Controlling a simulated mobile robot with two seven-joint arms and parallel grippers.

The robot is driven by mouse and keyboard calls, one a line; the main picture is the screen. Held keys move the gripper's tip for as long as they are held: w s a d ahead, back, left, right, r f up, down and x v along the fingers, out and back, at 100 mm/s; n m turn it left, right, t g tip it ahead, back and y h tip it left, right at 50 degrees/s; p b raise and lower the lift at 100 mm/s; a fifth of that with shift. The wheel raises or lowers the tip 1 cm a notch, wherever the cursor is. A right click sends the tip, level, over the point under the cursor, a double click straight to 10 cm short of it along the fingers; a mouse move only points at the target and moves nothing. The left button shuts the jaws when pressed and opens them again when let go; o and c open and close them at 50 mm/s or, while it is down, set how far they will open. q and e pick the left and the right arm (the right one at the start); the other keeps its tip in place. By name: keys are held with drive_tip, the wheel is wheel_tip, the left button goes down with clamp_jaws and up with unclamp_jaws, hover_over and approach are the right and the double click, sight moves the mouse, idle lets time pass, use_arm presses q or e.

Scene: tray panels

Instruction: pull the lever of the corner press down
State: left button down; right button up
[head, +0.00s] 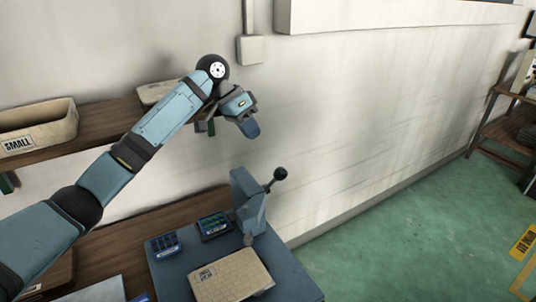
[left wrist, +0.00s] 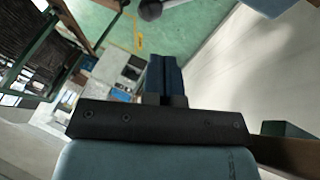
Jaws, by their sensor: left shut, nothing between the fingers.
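The corner press (head: 246,208) is a blue-grey upright body at the back corner of a blue-topped table (head: 172,276). Its lever ends in a black ball knob (head: 280,174), which sticks out to the right near the top of the press. A dark ball, apparently this knob, also shows at the top of the left wrist view (left wrist: 150,10). My left gripper (head: 250,129) is shut and empty, above and a little left of the knob, clearly apart from it. Its closed blue fingers show in the left wrist view (left wrist: 165,75). My right gripper is in neither view.
A cream tray panel (head: 232,277) lies on the table before the press. A wooden shelf (head: 101,127) with cream bins is on the wall. Green floor (head: 400,235) is clear at right.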

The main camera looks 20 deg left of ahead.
use_arm(q)
drive_tip(key=x, duration=1)
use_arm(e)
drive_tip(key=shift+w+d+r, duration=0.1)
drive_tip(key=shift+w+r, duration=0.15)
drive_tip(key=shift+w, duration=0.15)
